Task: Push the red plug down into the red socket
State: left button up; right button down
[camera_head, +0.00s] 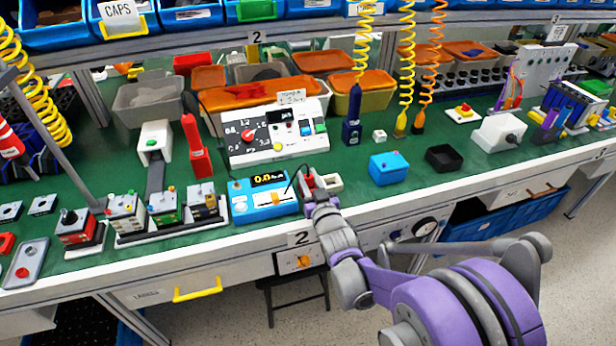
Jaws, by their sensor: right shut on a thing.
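My right gripper (307,187) reaches in from the lower right and is shut on the small red plug (309,180). The plug is just right of the blue meter (262,197), beside a small pale box (329,183). A black lead runs close by the gripper at the meter's right end. My fingers cover much of the plug. The red socket cannot be made out, and I cannot tell whether the plug touches it. My left gripper is not in view.
A white panel with a red rotary knob (248,135) stands behind. A blue box (388,167) and a black tray (446,157) are to the right. Small switch boxes (163,208) stand left of the meter. Coiled yellow cords (406,70) hang behind. Bare green mat lies around the blue box.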

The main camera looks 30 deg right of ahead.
jog(key=shift+f, duration=0.15)
jog(key=c, duration=0.5)
grip_release()
jog(key=v, duration=1.1)
jog(key=shift+p, duration=0.4)
jog(key=shift+w, duration=0.1)
